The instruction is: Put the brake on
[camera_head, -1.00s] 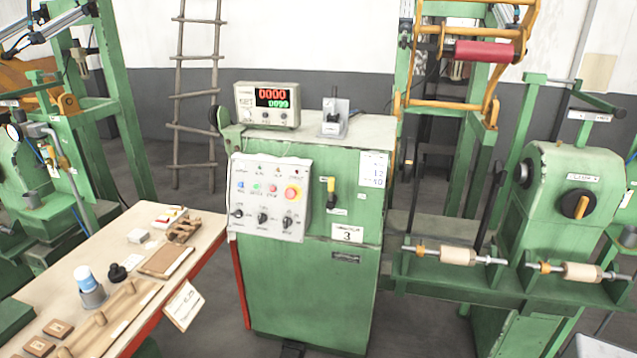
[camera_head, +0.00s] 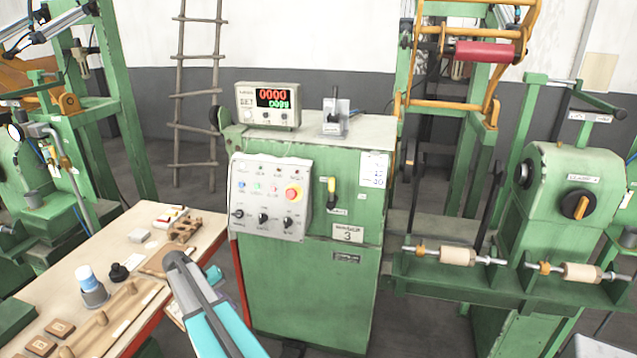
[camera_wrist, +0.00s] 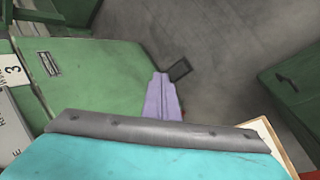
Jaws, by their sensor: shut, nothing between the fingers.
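The green cabinet (camera_head: 345,290) marked 3 stands in the middle of the head view, and its front (camera_wrist: 95,75) shows at left in the wrist view. A dark pedal (camera_head: 291,349) sits low at its foot; a black plate near the floor (camera_wrist: 180,69) in the wrist view looks like the same pedal. My gripper (camera_wrist: 161,77) is shut and empty, its lavender fingertips close to the pedal in the picture; I cannot tell whether they touch. No label I can read names the brake.
A control panel (camera_head: 270,197) with a red button juts from the cabinet. A bench (camera_head: 205,222) with small parts is at left. The winding machine (camera_head: 565,205) and a tall black lever (camera_head: 490,205) are at right. Grey floor (camera_wrist: 215,40) lies open past the pedal.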

